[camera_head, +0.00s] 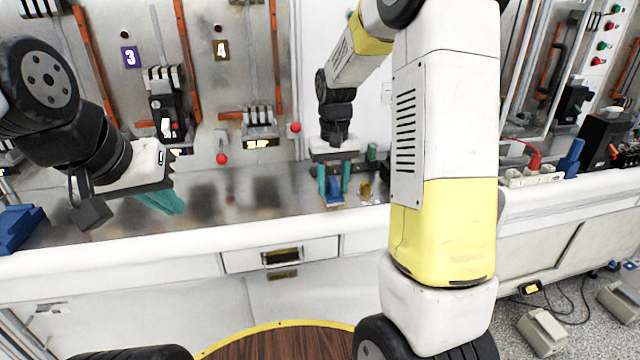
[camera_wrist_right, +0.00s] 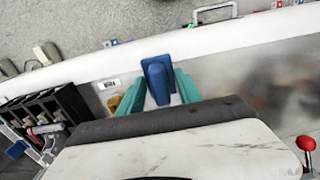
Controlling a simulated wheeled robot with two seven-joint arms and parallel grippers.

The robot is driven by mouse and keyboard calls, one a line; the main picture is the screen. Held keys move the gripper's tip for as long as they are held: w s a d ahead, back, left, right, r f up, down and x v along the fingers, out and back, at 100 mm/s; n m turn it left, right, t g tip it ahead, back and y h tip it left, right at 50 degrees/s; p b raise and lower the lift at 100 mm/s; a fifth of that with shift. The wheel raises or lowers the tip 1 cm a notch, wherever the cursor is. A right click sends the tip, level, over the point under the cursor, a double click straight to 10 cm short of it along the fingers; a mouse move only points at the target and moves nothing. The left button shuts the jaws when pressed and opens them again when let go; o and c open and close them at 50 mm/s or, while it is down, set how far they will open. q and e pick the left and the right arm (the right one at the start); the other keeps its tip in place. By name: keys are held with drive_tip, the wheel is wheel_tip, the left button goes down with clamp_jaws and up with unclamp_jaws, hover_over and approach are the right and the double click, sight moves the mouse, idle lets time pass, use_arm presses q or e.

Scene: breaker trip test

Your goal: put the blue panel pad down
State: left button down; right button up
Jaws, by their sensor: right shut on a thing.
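The blue panel pad (camera_head: 333,194) is between the teal fingers of my right gripper (camera_head: 334,182), low over the grey worktop (camera_head: 265,185) near its front edge. In the right wrist view the pad (camera_wrist_right: 157,78) stands between the two fingers of the right gripper (camera_wrist_right: 158,92), which is shut on it. I cannot tell whether the pad touches the worktop. My left gripper (camera_head: 160,203) hangs over the worktop at the left, its teal fingers seen edge-on. Nothing shows in it, and its opening is unclear.
A small brass object (camera_head: 366,190) and a green one (camera_head: 372,152) are close to the right gripper. Breaker panels numbered 3 (camera_head: 130,57) and 4 (camera_head: 221,49) rise behind. A blue object (camera_head: 18,228) lies at the far left. The worktop between the grippers is clear.

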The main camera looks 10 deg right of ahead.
sight(331, 192)
drive_tip(key=shift+w+d+f, duration=0.1)
drive_tip(key=shift+w, duration=1)
drive_tip(key=shift+w+f, duration=0.1)
drive_tip(key=shift+f, duration=1.65)
drive_tip(key=shift+f, duration=0.1)
drive_tip(key=o, duration=1.2)
